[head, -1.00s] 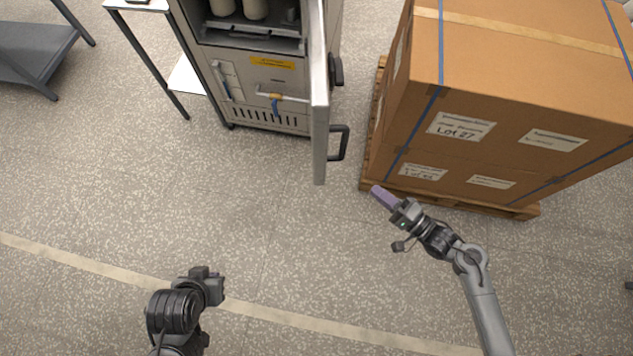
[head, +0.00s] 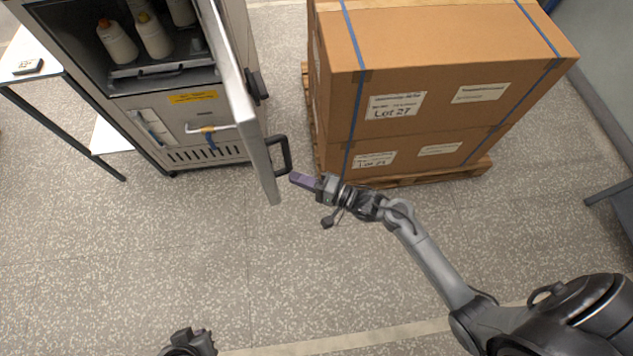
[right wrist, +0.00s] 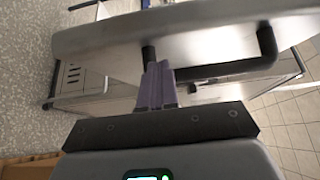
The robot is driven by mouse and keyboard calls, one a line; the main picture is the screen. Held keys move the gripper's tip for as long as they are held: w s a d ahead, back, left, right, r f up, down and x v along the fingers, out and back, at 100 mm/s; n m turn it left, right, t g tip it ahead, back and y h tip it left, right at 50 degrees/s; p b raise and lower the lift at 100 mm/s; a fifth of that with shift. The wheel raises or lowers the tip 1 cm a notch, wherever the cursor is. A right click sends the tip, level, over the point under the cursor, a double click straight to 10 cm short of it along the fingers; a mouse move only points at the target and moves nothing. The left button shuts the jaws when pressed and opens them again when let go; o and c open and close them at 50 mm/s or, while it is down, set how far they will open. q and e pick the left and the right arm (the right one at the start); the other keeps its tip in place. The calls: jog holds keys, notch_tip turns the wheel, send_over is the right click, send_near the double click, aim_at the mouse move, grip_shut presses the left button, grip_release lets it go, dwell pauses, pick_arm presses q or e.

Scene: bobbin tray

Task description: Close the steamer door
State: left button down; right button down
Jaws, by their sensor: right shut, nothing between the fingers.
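The steamer (head: 120,85) stands at the upper left in the head view, with bobbins (head: 155,36) on its inner tray. Its steel door (head: 243,100) is swung wide open and points toward me. A black handle (head: 286,155) sticks out from the door's right face. My right gripper (head: 297,179) is shut and empty, its purple fingertips just beside the lower end of the handle; I cannot tell if they touch. In the right wrist view the fingers (right wrist: 156,86) are together, with the door (right wrist: 190,40) and handle (right wrist: 268,45) ahead. My left gripper (head: 190,340) shows only partly at the bottom edge.
Large strapped cartons (head: 430,70) on a wooden pallet (head: 480,168) stand right of the door, close to my right gripper. A small table (head: 35,68) is left of the steamer. The floor in front is clear.

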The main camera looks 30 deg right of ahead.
jog(key=a, duration=0.2)
jog(key=shift+w+a, duration=0.1)
jog(key=shift+a, duration=0.3)
jog(key=shift+a, duration=0.15)
